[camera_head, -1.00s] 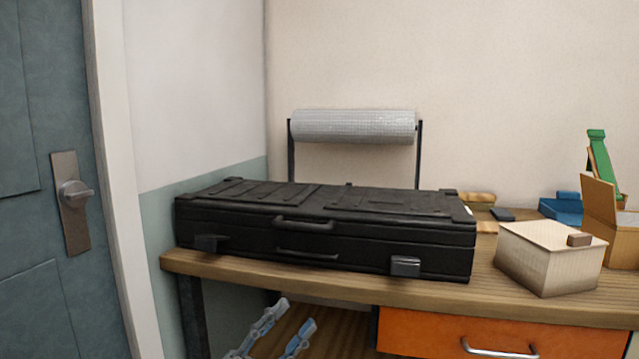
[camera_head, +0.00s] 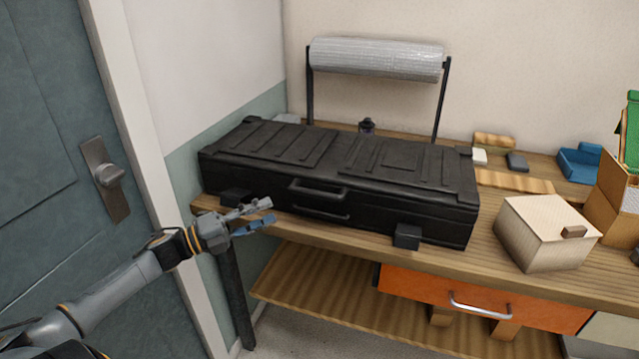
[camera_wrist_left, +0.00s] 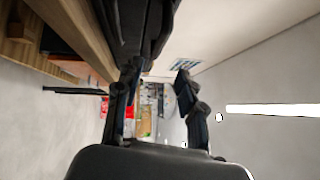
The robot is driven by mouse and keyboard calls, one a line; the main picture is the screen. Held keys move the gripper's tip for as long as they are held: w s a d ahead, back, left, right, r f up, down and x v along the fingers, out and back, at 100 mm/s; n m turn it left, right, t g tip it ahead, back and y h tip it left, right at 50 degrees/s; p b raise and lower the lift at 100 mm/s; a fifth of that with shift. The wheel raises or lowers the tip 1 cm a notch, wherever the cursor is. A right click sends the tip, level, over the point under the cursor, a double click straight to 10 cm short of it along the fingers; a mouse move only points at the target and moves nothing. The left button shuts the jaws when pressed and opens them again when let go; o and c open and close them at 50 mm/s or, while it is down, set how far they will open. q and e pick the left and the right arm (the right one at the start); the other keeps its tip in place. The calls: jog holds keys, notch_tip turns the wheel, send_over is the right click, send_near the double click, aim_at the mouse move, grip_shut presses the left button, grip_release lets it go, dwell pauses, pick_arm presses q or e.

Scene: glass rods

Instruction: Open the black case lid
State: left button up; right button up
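The black case (camera_head: 420,180) lies flat on the wooden workbench with its ribbed lid down. A handle (camera_head: 318,190) is at its front middle, with a left latch (camera_head: 236,197) and a right latch (camera_head: 407,236) beside it. My left gripper (camera_head: 268,211) is in front of the case's left front, close to the left latch. Its fingers are apart with nothing seen between them, also in the left wrist view (camera_wrist_left: 155,85). There the dark case (camera_wrist_left: 125,25) runs close by the left finger; I cannot tell if they touch. My right gripper is out of view.
A bubble-wrap roll (camera_head: 375,58) on a black stand is behind the case. A wooden box (camera_head: 545,230) stands on the bench to its right. An orange drawer (camera_head: 425,295) and a lower shelf (camera_head: 330,300) are underneath. A grey door (camera_head: 50,150) is at the left.

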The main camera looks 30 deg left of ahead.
aim_at(309, 195)
pick_arm(q)
jog(key=b+x, duration=0.2)
jog(key=x, duration=0.9)
jog(key=shift+w+d+r, duration=0.1)
jog(key=shift+w+d, duration=0.05)
jog(key=shift+w, duration=0.1)
jog(key=shift+x, duration=0.75)
grip_shut()
